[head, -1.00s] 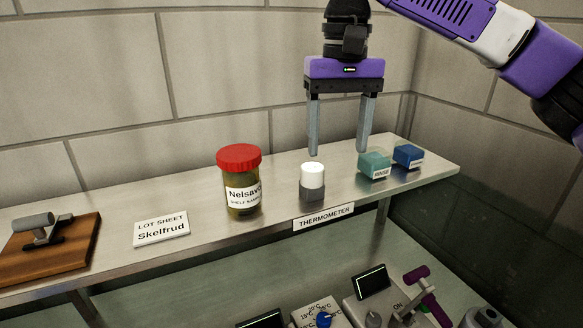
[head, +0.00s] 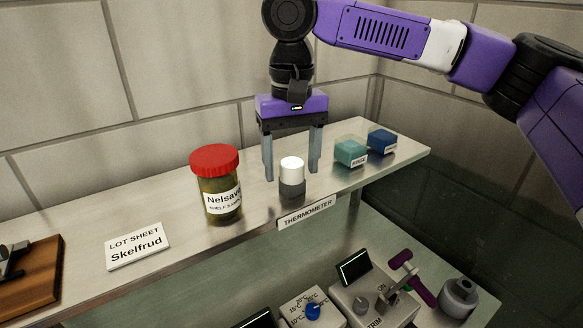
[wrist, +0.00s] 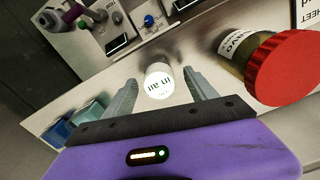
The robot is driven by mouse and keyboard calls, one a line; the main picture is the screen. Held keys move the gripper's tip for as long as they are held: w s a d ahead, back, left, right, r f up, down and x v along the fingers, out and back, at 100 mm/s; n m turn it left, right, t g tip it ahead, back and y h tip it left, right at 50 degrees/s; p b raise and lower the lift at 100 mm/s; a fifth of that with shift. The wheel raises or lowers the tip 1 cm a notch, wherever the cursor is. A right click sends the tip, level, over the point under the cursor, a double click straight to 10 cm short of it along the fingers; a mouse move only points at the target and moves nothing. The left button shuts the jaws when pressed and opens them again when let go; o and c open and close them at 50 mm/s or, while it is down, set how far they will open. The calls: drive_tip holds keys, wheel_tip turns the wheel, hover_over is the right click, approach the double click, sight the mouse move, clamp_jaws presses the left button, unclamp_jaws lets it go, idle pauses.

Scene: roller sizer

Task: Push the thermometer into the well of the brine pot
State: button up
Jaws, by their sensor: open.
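The thermometer (head: 291,172) stands upright on the metal shelf, a short cylinder with a white top and a dark grey lower part, behind the label THERMOMETER. In the wrist view its round white top (wrist: 159,82) shows printed letters that seem to read "in air". My gripper (head: 291,176) is open, pointing down, with its fingers on either side of the thermometer and slightly behind it in the head view. In the wrist view the thermometer top lies between the two fingers (wrist: 160,88), apart from both. I cannot make out a brine pot for certain.
A red-lidded jar (head: 217,185) stands close left of my gripper. A teal block (head: 350,152) and a blue block (head: 382,140) sit to the right. A lot sheet sign (head: 138,246) lies left. Below are control boxes (head: 365,300) and a grey round vessel (head: 459,297).

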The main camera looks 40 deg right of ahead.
sight(292, 162)
drive_tip(key=shift+f, duration=0.15)
clamp_jaws()
idle(0.4)
wheel_tip(292, 162, up, 20)
drive_tip(key=shift+b, duration=0.4)
